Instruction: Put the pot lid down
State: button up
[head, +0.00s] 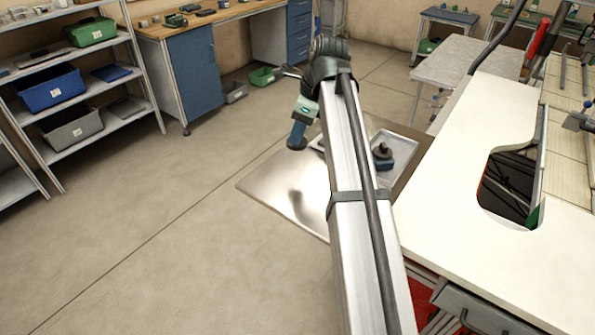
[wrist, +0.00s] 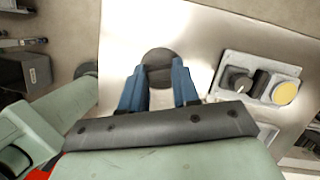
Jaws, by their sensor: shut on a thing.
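My gripper (head: 297,139) is at the end of the outstretched arm, over the left part of a shiny metal tabletop (head: 285,185). Its blue fingers show in the wrist view (wrist: 160,82), set apart with a small dark round piece (wrist: 159,62) between their tips. I take this piece to be the pot lid; the fingers are shut on it. The metal surface (wrist: 205,30) lies beyond it in the wrist view. I cannot tell whether the lid touches the surface. In the head view the arm hides part of the tabletop.
A pale tray (wrist: 228,59) right of the gripper holds a black knobbed thing (wrist: 237,80), a dark block and a yellow disc (wrist: 286,93). The head view shows this tray (head: 404,147) right of the arm. A white worktop (head: 450,215) stands at right.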

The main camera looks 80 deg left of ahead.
aim_at(295, 172)
jog(key=shift+f, duration=4.95)
jog(key=shift+f, duration=0.2)
jog(key=o, duration=1)
jog(key=v, duration=1.2)
jog(key=shift+r, duration=0.25)
